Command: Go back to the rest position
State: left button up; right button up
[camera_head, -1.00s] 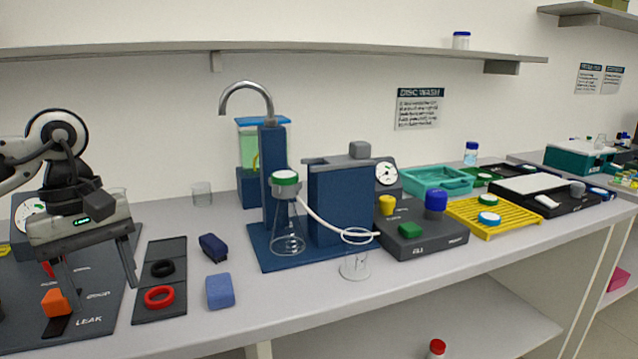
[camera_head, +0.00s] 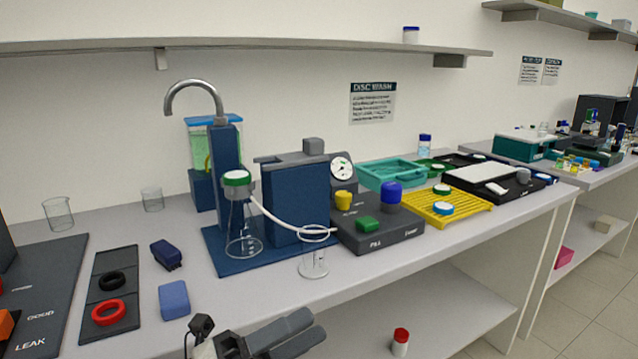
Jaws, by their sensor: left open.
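My left gripper (camera_head: 284,334) shows at the bottom edge, low in front of the bench, with nothing seen in it. It is open, and most of its arm is outside the frame. It is apart from the bench items. My right gripper is not in the picture. The nearest bench things are a blue block (camera_head: 174,300) and a black slotted plate (camera_head: 128,322) holding a black ring (camera_head: 112,280) and a red ring (camera_head: 108,312).
A blue filter rig (camera_head: 295,200) with a flask (camera_head: 243,235) and tube stands mid-bench. A grey pump box (camera_head: 375,237), a yellow rack (camera_head: 430,208) and a teal tray (camera_head: 392,174) are to its right. A red-capped bottle (camera_head: 400,342) stands below.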

pick_arm(q)
jog(key=a+f+n+t+y, duration=0.4)
jog(key=f+n+y, duration=0.3)
jog(key=n, duration=0.5)
jog(key=a+f+n+t+y, duration=0.3)
jog(key=f+n+t+y, duration=0.3)
jog(key=n, duration=0.6)
jog(key=s+a+f+n+g+y, duration=0.2)
jog(key=s+f+n+g, duration=0.1)
jog(key=s+f+n, duration=0.2)
jog(key=s+a+f+n+g+y, duration=0.2)
jog(key=s+f+n+g, duration=0.2)
jog(key=f, duration=0.6)
jog(key=shift+s+a+n+y, duration=0.2)
jog(key=shift+s+n+y, duration=0.25)
jog(key=shift+n, duration=0.25)
